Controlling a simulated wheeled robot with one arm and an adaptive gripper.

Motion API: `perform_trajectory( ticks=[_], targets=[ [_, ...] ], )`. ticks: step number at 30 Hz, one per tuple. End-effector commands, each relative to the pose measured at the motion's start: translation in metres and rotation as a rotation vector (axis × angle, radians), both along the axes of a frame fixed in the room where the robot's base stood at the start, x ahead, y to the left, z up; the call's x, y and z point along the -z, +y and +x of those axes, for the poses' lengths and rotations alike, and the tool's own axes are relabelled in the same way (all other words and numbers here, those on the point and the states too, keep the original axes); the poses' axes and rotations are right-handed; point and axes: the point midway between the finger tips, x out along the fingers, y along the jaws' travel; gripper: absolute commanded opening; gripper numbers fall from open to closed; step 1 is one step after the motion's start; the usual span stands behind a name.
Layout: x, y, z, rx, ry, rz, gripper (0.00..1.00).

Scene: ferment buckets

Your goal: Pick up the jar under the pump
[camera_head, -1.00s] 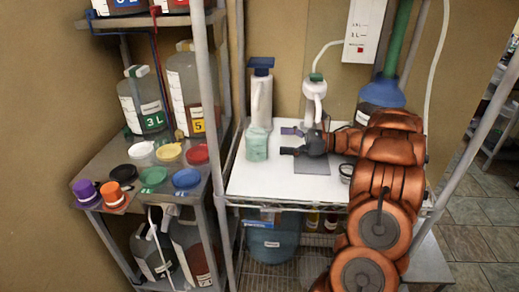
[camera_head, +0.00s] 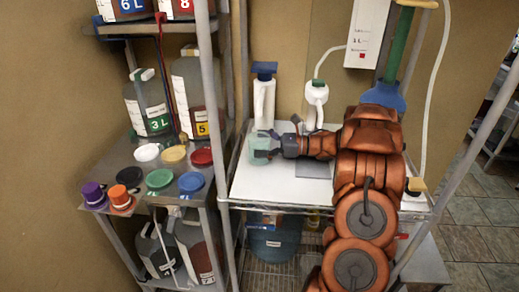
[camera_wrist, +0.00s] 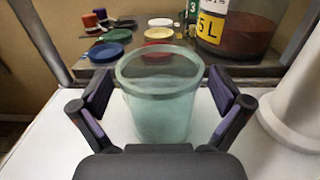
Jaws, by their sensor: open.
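The jar (camera_head: 262,148) is a pale green, translucent, open-topped vessel. It stands upright on the white shelf top (camera_head: 262,188), in front of a white pump bottle with a blue head (camera_head: 264,92). My gripper (camera_head: 272,146) reaches in from the right, level with the jar. In the wrist view the jar (camera_wrist: 160,97) stands between the two open, purple-padded fingers (camera_wrist: 160,95). Gaps show on both sides of it in that view, and I see no clear contact.
A white bottle with a hose (camera_head: 316,98) stands behind my arm. A grey pad (camera_head: 314,169) lies on the shelf top. To the left, a metal rack holds several coloured lids (camera_head: 160,180) and large jugs (camera_head: 148,104). A rack post (camera_head: 229,150) stands left of the jar.

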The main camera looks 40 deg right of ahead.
Motion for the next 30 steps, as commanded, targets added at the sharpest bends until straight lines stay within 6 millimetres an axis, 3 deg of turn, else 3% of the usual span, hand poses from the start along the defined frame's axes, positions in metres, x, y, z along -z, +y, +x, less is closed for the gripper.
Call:
perform_trajectory(
  ticks=[5,27,30],
  targets=[
    [0.0004,-0.0002,-0.0002,0.000,0.000,0.000,0.98],
    [0.0005,-0.0005,-0.0005,0.001,0.001,0.001,0.21],
    [0.0002,-0.0006,-0.0004,0.001,0.001,0.001,0.20]
  ],
)
